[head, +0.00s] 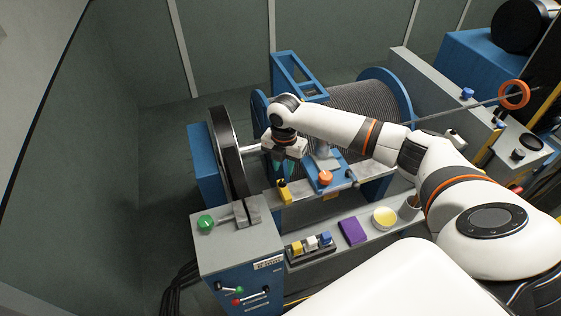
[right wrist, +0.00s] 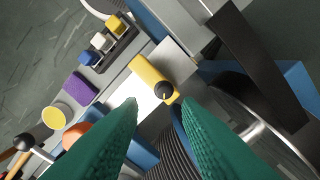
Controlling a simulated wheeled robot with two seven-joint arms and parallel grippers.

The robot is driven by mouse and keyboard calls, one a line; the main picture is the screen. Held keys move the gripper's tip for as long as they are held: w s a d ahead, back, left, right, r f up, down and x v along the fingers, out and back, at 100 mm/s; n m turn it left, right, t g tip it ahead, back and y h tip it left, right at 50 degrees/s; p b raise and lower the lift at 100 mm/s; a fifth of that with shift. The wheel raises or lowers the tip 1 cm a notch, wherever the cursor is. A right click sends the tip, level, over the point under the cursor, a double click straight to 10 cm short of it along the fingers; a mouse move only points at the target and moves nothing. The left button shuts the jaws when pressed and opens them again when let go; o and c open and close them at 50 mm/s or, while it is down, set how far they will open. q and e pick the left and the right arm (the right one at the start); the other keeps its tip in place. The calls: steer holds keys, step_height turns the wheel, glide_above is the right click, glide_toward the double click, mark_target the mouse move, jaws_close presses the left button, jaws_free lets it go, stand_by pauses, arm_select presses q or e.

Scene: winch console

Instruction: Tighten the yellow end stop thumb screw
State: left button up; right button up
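The yellow end stop (head: 285,193) sits on the grey rail in front of the cable drum. Its dark thumb screw (head: 281,183) shows on its top, and as a round black knob (right wrist: 164,90) in the right wrist view, at one end of the yellow block (right wrist: 150,73). My right gripper (head: 283,172) is just above and behind the end stop. Its green fingers stand apart in the right wrist view (right wrist: 160,103), with the knob just beyond and between the tips; nothing is held. I cannot tell how tight the screw is. My left gripper is not in view.
A blue carriage with an orange knob (head: 325,177) stands right of the end stop. Nearby are a purple block (head: 352,231), a yellow-topped round dish (head: 384,217) and a rack of small coloured blocks (head: 311,250). A black wheel (head: 229,155) stands left.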

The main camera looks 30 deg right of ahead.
mark_target(282, 181)
steer(key=shift+f+b, duration=0.4)
steer(key=shift+f, duration=0.25)
steer(key=shift+w+f+b, duration=0.2)
steer(key=shift+f+b, duration=0.35)
steer(key=shift+f, duration=0.05)
steer(key=shift+w+f+b, duration=0.15)
steer(key=shift+f+b, duration=0.35)
steer(key=shift+f, duration=0.65)
steer(key=shift+f+b, duration=0.3)
steer(key=shift+f, duration=0.45)
jaws_close()
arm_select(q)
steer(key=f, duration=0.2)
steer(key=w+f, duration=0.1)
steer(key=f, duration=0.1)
